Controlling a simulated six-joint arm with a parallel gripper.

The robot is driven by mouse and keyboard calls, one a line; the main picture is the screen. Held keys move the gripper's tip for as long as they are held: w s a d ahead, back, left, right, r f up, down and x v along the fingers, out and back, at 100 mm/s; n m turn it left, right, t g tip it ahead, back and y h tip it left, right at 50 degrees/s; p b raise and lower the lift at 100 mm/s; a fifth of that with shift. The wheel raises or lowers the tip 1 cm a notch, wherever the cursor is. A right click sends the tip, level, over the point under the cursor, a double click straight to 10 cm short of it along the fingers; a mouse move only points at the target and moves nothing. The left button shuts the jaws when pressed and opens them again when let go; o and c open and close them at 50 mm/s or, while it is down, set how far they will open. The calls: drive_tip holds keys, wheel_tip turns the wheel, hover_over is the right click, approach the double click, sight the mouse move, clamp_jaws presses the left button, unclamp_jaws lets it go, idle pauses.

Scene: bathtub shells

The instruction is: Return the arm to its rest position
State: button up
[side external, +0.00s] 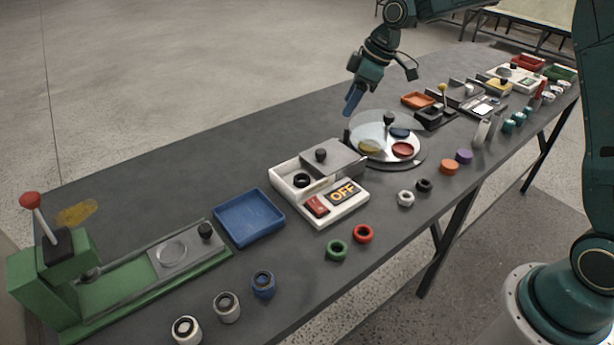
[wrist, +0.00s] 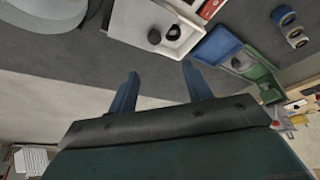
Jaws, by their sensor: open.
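My gripper (side external: 352,101) hangs above the back edge of the long dark table, just behind the round turntable. In the wrist view its two blue fingers (wrist: 158,82) stand wide apart with nothing between them. The fingers point down in the side view and touch nothing. My arm reaches in from the upper right, over the table.
Below the gripper is the turntable (side external: 371,131) with a clear cover and coloured dishes. A white switch box (side external: 346,213), a blue tray (side external: 249,217) and a green lever press (side external: 66,270) stand to the left. Several rings lie along the front. Right side is crowded.

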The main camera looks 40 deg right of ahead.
drive_tip(key=s+a+r+m+t+h, duration=0.1)
drive_tip(key=s+r+m, duration=0.1)
drive_tip(key=s+r, duration=0.55)
drive_tip(key=s+a+r+m+h, duration=0.15)
drive_tip(key=s+r, duration=0.25)
drive_tip(key=s, duration=0.6)
drive_tip(key=s+f+m, duration=0.1)
drive_tip(key=s+m, duration=0.1)
drive_tip(key=s, duration=0.7)
drive_tip(key=s+f+m+t, duration=0.1)
drive_tip(key=s+m, duration=0.2)
drive_tip(key=s, duration=0.5)
drive_tip(key=shift+s+f, duration=0.25)
drive_tip(key=shift+s, duration=0.1)
